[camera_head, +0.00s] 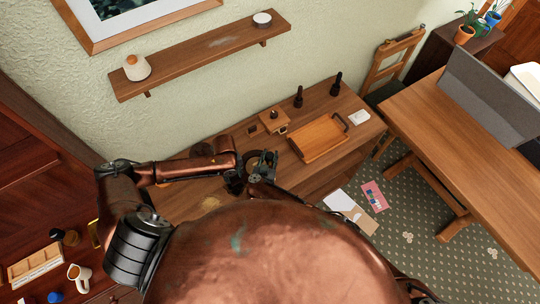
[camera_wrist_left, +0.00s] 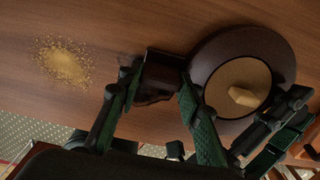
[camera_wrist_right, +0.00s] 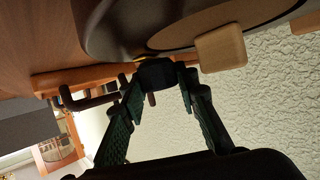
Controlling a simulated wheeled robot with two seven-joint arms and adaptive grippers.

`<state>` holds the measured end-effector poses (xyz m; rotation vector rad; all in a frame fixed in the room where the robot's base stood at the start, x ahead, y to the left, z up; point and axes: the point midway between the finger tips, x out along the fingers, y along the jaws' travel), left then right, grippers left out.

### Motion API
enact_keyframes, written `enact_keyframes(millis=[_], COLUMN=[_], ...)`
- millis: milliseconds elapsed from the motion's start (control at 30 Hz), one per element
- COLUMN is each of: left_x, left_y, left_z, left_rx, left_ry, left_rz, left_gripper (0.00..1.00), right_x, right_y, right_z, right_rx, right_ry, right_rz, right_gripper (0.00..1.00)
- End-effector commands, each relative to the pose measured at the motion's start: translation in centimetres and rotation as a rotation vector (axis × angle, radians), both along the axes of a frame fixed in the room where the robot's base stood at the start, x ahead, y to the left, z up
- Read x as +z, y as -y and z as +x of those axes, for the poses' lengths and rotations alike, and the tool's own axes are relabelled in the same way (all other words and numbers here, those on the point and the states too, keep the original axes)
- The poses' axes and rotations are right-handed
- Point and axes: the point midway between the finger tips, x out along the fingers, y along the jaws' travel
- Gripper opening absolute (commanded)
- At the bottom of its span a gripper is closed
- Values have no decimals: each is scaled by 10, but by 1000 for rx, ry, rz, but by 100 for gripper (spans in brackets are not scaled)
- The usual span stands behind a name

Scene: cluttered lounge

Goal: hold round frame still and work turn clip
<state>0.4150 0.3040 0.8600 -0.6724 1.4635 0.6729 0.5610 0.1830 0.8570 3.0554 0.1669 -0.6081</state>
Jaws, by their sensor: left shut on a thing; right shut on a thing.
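The round frame (camera_wrist_left: 213,57) is a dark ring around a tan disc with a pale wooden piece (camera_wrist_left: 245,95) on its middle. It shows small in the head view (camera_head: 252,158) on the desk. My left gripper (camera_wrist_left: 160,80) is shut on a dark brown block (camera_wrist_left: 162,72) at the frame's left side in the left wrist view. My right gripper (camera_wrist_right: 160,85) is shut on a small dark piece (camera_wrist_right: 157,73) at the frame's edge. The pale piece (camera_wrist_right: 221,48) stands out beside it. I cannot tell which piece is the turn clip.
A wooden tray (camera_head: 318,138), a small wooden box (camera_head: 272,121) and two dark bottles (camera_head: 336,84) stand on the desk right of the frame. A patch of tan crumbs (camera_wrist_left: 63,62) lies to its left. A shelf (camera_head: 200,55) hangs above.

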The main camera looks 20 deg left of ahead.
Motion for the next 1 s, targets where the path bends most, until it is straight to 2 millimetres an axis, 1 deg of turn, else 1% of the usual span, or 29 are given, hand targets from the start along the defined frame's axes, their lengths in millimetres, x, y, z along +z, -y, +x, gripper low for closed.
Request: enact_keyframes(millis=[33, 200, 267, 433, 733, 1000], left_x=[-1, -1, -1, -1, -1, -1], left_y=[-1, 0, 0, -1, 0, 0], left_z=[-1, -1, -1, 0, -1, 0], left_rx=[2, 2, 2, 2, 1, 1], left_ry=[-2, -2, -2, -1, -1, -1], left_rz=[1, 1, 1, 1, 0, -1], left_gripper=[0, 0, 0, 0, 0, 0], right_x=[0, 0, 0, -4, -2, -1], right_y=[1, 1, 1, 1, 2, 1], right_z=[0, 0, 0, -2, 0, -1], right_rx=[-1, -1, -1, 37, 239, 273], right_ry=[0, 0, 0, -10, -3, -2], right_rz=[0, 0, 0, 2, 0, 0], right_gripper=[18, 6, 3, 3, 3, 3])
